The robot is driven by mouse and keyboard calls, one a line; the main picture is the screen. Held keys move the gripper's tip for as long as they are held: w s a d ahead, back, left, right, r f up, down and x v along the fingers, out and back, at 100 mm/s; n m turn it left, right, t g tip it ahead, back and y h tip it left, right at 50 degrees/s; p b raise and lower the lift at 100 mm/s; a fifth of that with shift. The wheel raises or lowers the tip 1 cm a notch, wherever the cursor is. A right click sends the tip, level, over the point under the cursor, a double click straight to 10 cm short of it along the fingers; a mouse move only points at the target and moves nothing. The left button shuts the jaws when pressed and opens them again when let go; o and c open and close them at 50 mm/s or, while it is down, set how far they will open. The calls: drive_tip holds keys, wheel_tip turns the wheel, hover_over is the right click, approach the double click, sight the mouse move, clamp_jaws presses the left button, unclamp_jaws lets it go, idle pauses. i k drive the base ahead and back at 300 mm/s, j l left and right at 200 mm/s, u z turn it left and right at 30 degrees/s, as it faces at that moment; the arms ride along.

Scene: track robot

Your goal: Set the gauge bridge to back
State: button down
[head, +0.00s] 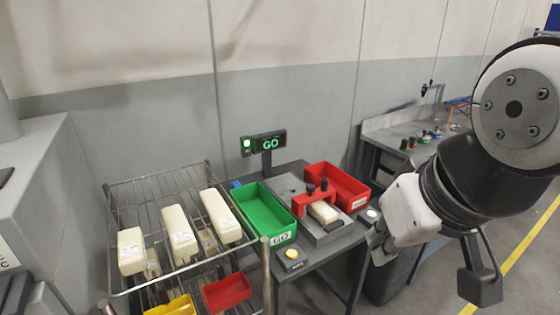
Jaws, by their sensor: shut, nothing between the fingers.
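The gauge bridge (314,197) is a red piece with dark knobs on top. It stands across the grey gauge fixture (335,236) on the bench, between the green and red bins. A cream block (323,212) lies in the fixture, partly under the bridge and sticking out on its near side. My gripper (374,240) is to the right of the fixture, apart from the bridge, and partly hidden by my own wrist. It is shut and holds nothing. The bridge's far side and its exact stop are hard to make out.
A green GO bin (264,208) is left of the fixture, a red bin (337,184) behind right. A lit GO sign (268,143) stands behind. A yellow button (292,253) is at the front. A wire rack (150,275) at left holds cream blocks.

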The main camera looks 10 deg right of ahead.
sight(326, 191)
drive_tip(key=z, duration=0.2)
drive_tip(key=i+j+u, duration=0.1)
drive_tip(key=i+j, duration=0.25)
drive_tip(key=i+j+u, duration=0.1)
drive_tip(key=i+j, duration=0.15)
drive_tip(key=i, duration=0.3)
